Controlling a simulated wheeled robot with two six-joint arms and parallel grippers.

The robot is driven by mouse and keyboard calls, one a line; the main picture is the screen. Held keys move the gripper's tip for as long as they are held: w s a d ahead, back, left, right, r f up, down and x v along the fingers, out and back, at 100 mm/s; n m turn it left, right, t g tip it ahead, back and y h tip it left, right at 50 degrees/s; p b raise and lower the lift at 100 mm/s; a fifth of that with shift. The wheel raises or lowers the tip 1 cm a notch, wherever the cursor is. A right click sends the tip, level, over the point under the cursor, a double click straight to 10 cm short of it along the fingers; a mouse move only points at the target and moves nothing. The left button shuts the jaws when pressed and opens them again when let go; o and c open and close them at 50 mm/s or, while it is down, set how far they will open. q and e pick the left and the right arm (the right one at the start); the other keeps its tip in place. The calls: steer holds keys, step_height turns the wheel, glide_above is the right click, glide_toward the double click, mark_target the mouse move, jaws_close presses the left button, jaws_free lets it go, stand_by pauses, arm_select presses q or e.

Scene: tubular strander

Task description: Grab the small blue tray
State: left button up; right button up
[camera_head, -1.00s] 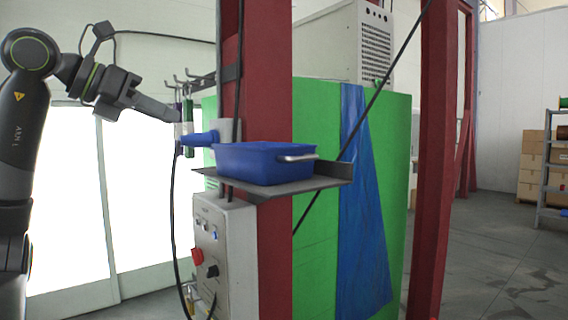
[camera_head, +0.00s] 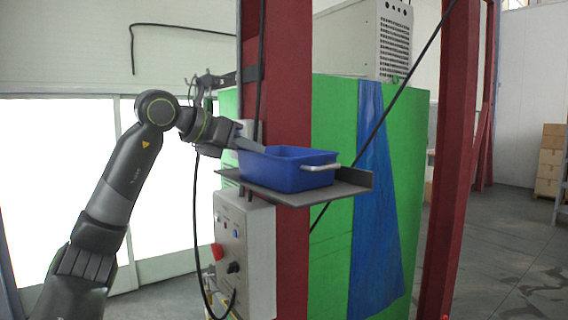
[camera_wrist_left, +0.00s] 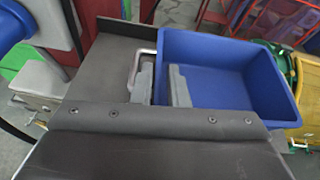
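The small blue tray (camera_head: 290,177) sits on a grey shelf (camera_head: 352,188) fixed to the red post in the head view. A metal handle shows at its right end. My left gripper (camera_head: 252,142) is at the tray's left end. In the left wrist view the tray (camera_wrist_left: 215,60) is on the right, with a second metal handle (camera_wrist_left: 139,66) at its near wall. There my left gripper (camera_wrist_left: 165,82) has its two grey fingers apart, one on each side of that wall, with a gap between them. My right gripper is not in view.
A red post (camera_head: 288,100) stands right behind the tray. A grey control box (camera_head: 246,250) with a red knob is below the shelf. A black cable hangs in front of it. A green panel (camera_head: 335,120) and a second red post (camera_head: 452,150) stand to the right.

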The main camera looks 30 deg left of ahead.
arm_select(q)
steer(key=shift+x, duration=1.15)
steer(key=shift+s+r, duration=0.15)
steer(key=shift+s, duration=0.05)
steer(key=shift+c, duration=0.4)
steer(key=shift+s, duration=0.1)
jaws_close()
steer(key=shift+r, duration=0.1)
